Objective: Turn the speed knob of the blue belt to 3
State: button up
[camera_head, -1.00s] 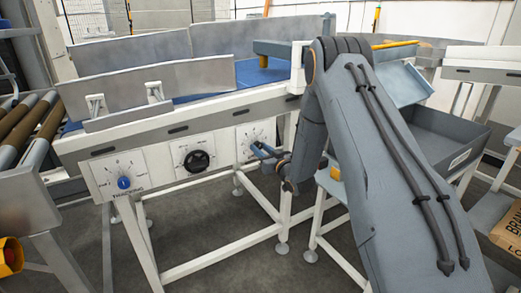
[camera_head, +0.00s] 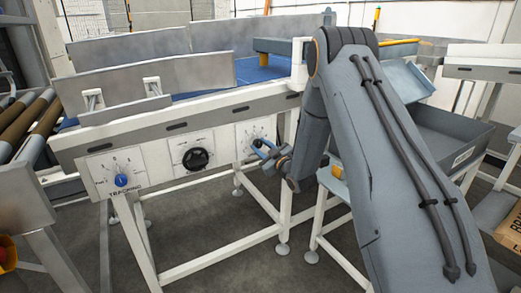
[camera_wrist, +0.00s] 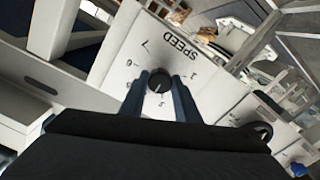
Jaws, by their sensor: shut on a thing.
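The speed knob (camera_wrist: 159,83) is a small black knob on a white dial plate (camera_wrist: 117,77) marked SPEED, seen upside down in the wrist view. A small pale mark shows on its face; I cannot read for certain which number it points at. My gripper (camera_wrist: 160,80) has one finger on each side of the knob and is shut on it. In the head view my gripper (camera_head: 263,148) is at the rightmost dial plate (camera_head: 244,133) on the front of the blue belt's (camera_head: 215,83) frame, and hides the knob there.
Left of the speed dial are a black handwheel-like knob (camera_head: 195,158) and a blue TRACKING knob (camera_head: 121,180). A grey bin (camera_head: 445,135) stands at right, behind my arm. Rollers (camera_head: 15,125) are at far left. White legs stand below the panel.

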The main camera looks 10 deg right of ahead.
jog(key=n+b, duration=0.3)
jog(key=n, duration=0.3)
jog(key=shift+n, duration=0.4)
dwell(0.4)
jog(key=o, duration=1)
jog(key=shift+o, duration=0.2)
jog(key=v, duration=0.8)
